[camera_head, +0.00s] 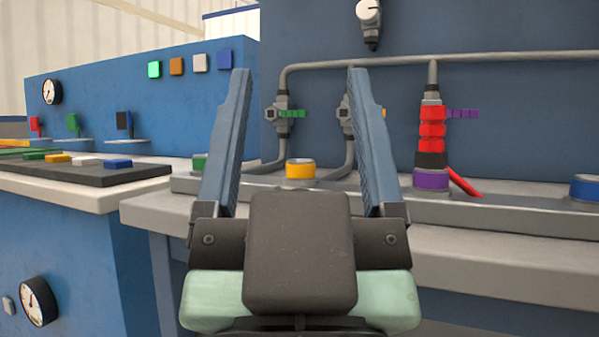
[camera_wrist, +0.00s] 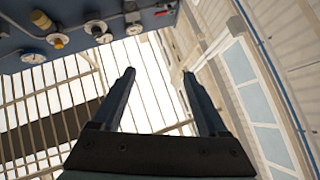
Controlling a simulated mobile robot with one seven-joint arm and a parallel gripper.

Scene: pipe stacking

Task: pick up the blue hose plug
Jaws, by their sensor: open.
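A short blue cylinder (camera_head: 586,188) stands on the grey ledge at the right edge in the head view, partly cut off by the frame. It may be the blue hose plug; I cannot tell for sure. My gripper (camera_head: 298,73) is open and empty, its two blue fingers spread and pointing up, well left of the blue cylinder and apart from it. In the wrist view my gripper (camera_wrist: 159,73) also has nothing between its fingers. No blue plug is recognizable in that view.
A yellow ring (camera_head: 300,170), a purple ring (camera_head: 431,180) under a red-and-black fitting (camera_head: 432,130), and a green piece (camera_head: 199,162) stand along the ledge (camera_head: 500,208). Grey pipes (camera_head: 480,57) run along the blue wall. A dark tray (camera_head: 90,176) with coloured blocks lies left.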

